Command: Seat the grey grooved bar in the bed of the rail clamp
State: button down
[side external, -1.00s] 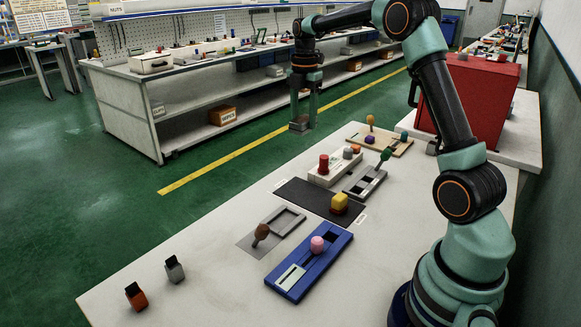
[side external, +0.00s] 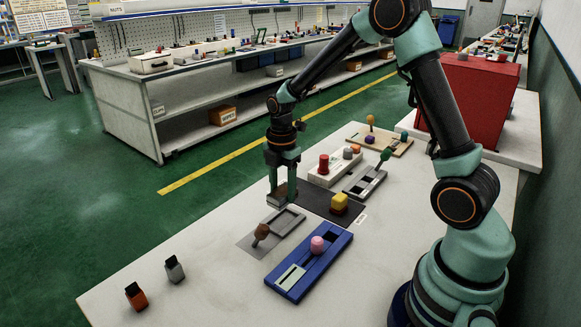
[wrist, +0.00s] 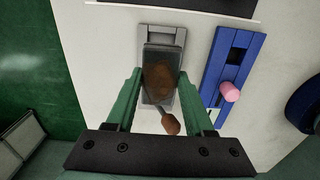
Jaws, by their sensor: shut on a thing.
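My gripper (side external: 281,192) is shut on the grey grooved bar (side external: 291,186), held between its two green fingers. In the wrist view the bar (wrist: 149,63) is dark grey with a brownish patch and lies lengthwise between the fingers (wrist: 158,84). The rail clamp (side external: 287,222) is a grey fixture on the bench with a brown-knobbed lever (side external: 262,231) at its near end. In the side view the bar is just above the clamp's far end; the exact gap is unclear. In the wrist view the bar hides much of the clamp bed, and the clamp's far end (wrist: 162,31) shows beyond it.
A blue fixture (side external: 328,262) with a pink knob stands right beside the clamp. A black mat (side external: 312,200) with a yellow knob (side external: 339,202) lies behind.

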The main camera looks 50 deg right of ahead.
aim_at(283, 190)
dwell(0.3)
jog(key=shift+f, duration=2.75)
jog(key=shift+f, duration=0.65)
jog(key=shift+c, duration=1)
grip_release()
notch_tip(283, 190, up, 12)
jog(key=shift+r, duration=0.1)
